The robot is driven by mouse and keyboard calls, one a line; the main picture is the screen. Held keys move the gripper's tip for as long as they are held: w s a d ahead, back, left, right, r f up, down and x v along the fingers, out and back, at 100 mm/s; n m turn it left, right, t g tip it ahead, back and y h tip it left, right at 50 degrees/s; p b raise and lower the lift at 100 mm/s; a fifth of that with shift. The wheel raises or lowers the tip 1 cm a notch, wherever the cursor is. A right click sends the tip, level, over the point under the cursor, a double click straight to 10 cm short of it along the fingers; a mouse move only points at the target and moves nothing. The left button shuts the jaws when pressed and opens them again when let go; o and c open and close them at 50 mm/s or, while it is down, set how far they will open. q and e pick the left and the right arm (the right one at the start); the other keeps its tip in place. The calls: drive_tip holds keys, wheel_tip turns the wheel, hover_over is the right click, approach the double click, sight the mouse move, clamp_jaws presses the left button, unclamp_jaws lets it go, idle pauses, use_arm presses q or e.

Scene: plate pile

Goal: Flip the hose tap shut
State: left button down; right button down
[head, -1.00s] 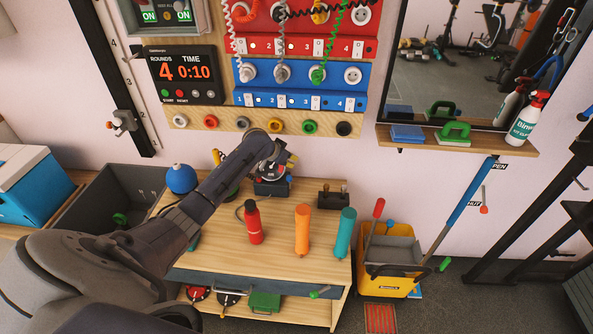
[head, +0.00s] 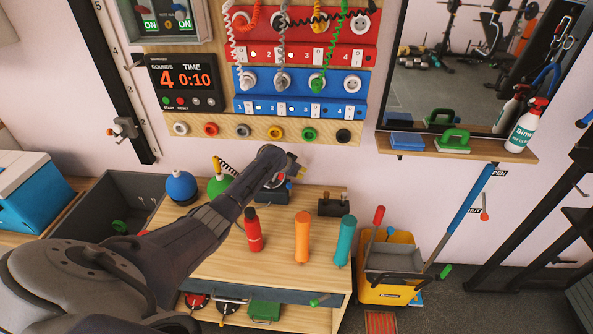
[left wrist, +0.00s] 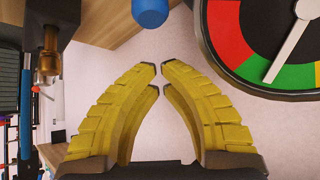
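A small lever with a red end (head: 484,214) is on the right wall, between labels partly reading "PEN" (head: 499,173) and "HUT" (head: 475,211); it looks like the hose tap, though I cannot be sure. My left gripper (head: 290,168) is far to its left, over the back of the wooden table, by a small dark device (head: 272,192). In the left wrist view its yellow fingers (left wrist: 159,66) come together at the tips with nothing visible between them. A red-and-green dial (left wrist: 265,45) and a brass fitting (left wrist: 48,65) are near the fingers. My right gripper is out of view.
Red (head: 253,230), orange (head: 302,238) and teal (head: 345,242) bottle-like objects stand on the table (head: 285,268). A yellow bucket (head: 385,293) stands right of it, beside a slanting blue pole (head: 467,205). A shelf (head: 460,150) with a spray bottle sits above.

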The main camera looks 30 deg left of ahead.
sight(289, 190)
use_arm(q)
drive_tip(key=shift+s+a+f, duration=0.15)
drive_tip(key=shift+s+f, duration=0.2)
drive_tip(key=shift+s, duration=0.4)
drive_tip(key=shift+s+a+f, duration=0.1)
drive_tip(key=shift+s+f, duration=0.2)
drive_tip(key=shift+s, duration=0.45)
drive_tip(key=shift+d, duration=0.1)
